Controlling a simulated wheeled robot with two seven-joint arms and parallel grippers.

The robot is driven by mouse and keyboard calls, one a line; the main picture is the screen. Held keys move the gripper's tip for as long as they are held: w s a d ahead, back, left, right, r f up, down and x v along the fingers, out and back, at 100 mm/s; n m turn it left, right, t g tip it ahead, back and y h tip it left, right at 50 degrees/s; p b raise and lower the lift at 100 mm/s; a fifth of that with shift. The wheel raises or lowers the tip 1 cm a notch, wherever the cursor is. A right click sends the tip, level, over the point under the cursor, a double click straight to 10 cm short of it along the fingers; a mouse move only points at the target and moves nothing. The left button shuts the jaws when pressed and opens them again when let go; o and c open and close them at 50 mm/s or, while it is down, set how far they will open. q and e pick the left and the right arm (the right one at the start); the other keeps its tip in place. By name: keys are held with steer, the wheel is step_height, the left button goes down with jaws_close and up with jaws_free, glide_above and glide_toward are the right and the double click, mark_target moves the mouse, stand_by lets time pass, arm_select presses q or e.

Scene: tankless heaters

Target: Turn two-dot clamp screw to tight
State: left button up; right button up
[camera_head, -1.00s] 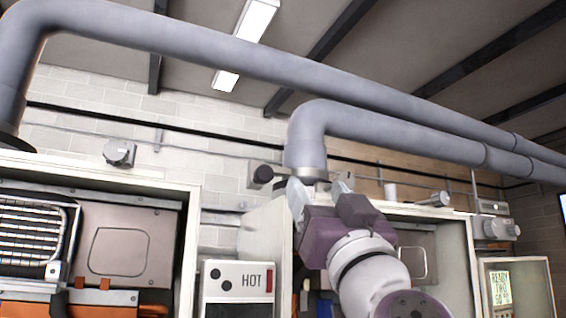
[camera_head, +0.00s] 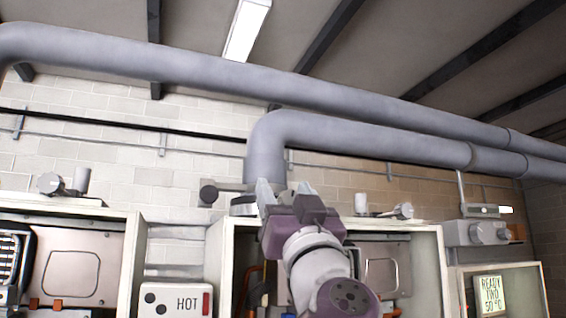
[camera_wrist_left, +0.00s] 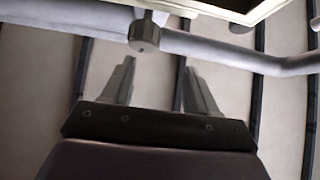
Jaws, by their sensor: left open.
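The clamp screw has a dark round knob (camera_head: 208,193) on a short stem. It sticks out to the left from a clamp collar at the foot of the grey vertical pipe (camera_head: 266,150). Below it, a white panel (camera_head: 176,300) carries two black dots and the word HOT. My left gripper (camera_head: 283,188) is open and empty, to the right of the knob and in front of the pipe foot, hiding part of the collar. In the left wrist view the knob (camera_wrist_left: 144,34) lies beyond the open fingers (camera_wrist_left: 160,68), apart from them and nearer the left finger.
Two large grey pipes (camera_head: 330,92) cross overhead. An open heater cabinet (camera_head: 443,275) stands behind my left arm, another cabinet (camera_head: 130,255) on the left. A lit screen (camera_head: 491,294) reads READY TWO 50 °C at right. The wall space left of the knob looks clear.

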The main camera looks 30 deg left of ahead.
mark_target(292, 199)
arm_select(q)
steer(key=w, duration=0.2)
steer(key=w+a, duration=0.1)
steer(key=w, duration=0.1)
steer(key=w+a+p, duration=0.1)
steer(key=w, duration=0.1)
steer(key=shift+a+r, duration=0.1)
steer(key=shift+r, duration=0.1)
steer(key=shift+a, duration=0.3)
steer(key=shift+s+d+r, duration=0.1)
steer(key=shift+s+d, duration=0.1)
steer(key=shift+s, duration=0.35)
steer(key=shift+s+d+r, duration=0.1)
steer(key=shift+s+d, duration=0.1)
steer(key=shift+s, duration=0.35)
steer(key=shift+c, duration=0.3)
steer(key=shift+s+d, duration=0.1)
steer(key=shift+d, duration=0.15)
steer(key=c, duration=0.5)
steer(key=shift+w+d, duration=0.15)
steer(key=shift+w, duration=0.1)
steer(key=c, duration=0.4)
arm_select(e)
steer(key=shift+w+r, duration=0.8)
steer(key=shift+w, duration=0.1)
arm_select(q)
steer(key=shift+m, duration=0.3)
arm_select(e)
steer(key=shift+f, duration=0.1)
